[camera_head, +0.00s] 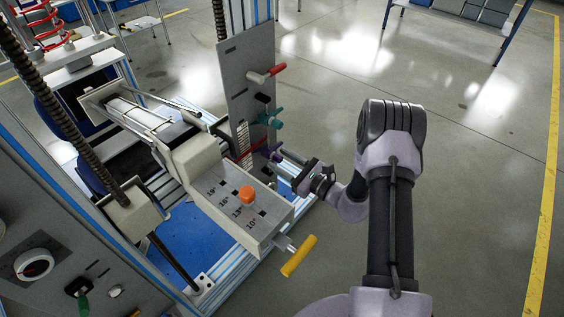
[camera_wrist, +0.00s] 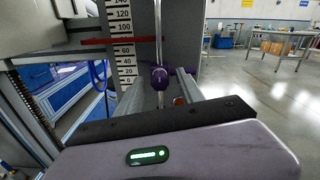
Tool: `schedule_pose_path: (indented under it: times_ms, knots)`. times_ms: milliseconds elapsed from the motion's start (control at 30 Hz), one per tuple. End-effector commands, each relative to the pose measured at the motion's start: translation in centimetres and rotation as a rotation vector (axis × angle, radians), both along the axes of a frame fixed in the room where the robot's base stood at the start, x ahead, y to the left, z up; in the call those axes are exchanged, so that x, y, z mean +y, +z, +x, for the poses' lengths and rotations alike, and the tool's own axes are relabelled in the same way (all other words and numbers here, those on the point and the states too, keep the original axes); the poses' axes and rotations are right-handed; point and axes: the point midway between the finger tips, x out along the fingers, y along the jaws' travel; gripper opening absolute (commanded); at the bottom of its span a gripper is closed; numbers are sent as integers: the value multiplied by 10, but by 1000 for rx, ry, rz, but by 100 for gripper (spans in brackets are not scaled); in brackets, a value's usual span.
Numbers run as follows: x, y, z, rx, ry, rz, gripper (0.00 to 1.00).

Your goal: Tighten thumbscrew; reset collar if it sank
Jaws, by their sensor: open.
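A purple knob (camera_wrist: 159,77) that looks like the thumbscrew sits on a slim upright rod (camera_wrist: 158,25) in the wrist view. A purple part also shows in the head view (camera_head: 270,152), low on the grey upright plate. A white scale (camera_wrist: 122,48) stands left of the rod, with a red bar (camera_wrist: 95,41) across it between the 60 and 100 marks. I cannot make out a separate collar. My gripper (camera_head: 312,178) is open and empty, just right of and below the purple part, apart from it.
A grey plate (camera_head: 249,75) carries a red handle (camera_head: 277,69) and a teal handle (camera_head: 271,118). A beige box (camera_head: 222,200) with an orange knob (camera_head: 247,194) and a yellow handle (camera_head: 299,256) juts out left of my gripper. Floor on the right is free.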

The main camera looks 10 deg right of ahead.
Motion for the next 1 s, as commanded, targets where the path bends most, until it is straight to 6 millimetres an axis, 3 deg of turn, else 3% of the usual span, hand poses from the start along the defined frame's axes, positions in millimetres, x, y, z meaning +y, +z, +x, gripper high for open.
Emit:
schedule_pose_path:
  times_ms: [167, 400, 733, 1000]
  knots:
    - [0, 0, 0, 0, 0, 0, 43]
    - [0, 0, 0, 0, 0, 0, 0]
    - [0, 0, 0, 19, 1, 24, 0]
    - [0, 1, -1, 114, 1, 156, 0]
